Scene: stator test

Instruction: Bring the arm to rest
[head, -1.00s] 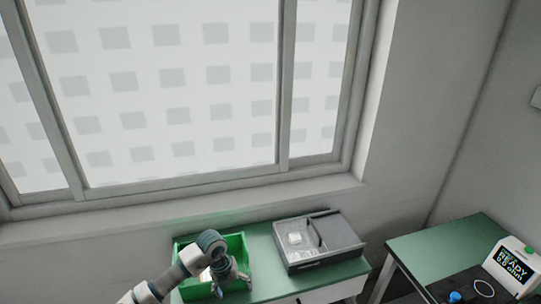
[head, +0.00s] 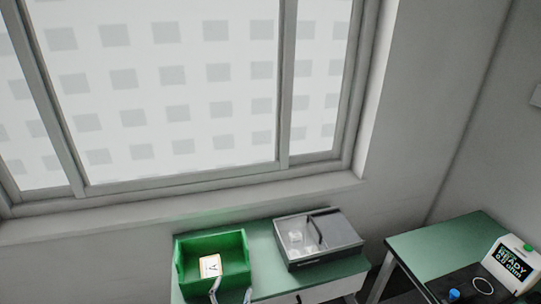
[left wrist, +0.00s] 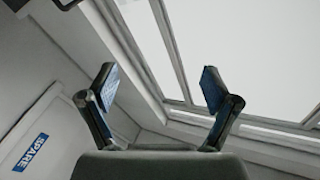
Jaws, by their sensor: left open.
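My left gripper (head: 231,290) is at the bottom edge of the head view, just in front of the green bin (head: 240,258). Only its fingertips show there. The left wrist view shows both fingers of the left gripper (left wrist: 160,85) spread wide with nothing between them. My right gripper is in neither view.
The green bin holds a pale card marked A (head: 210,266). A grey box (head: 345,238) with clear pieces stands right of it on the green table (head: 262,240). Farther right, a meter (head: 512,262) reading READY stands on another table. A blue SPARE label (left wrist: 30,152) is in the wrist view.

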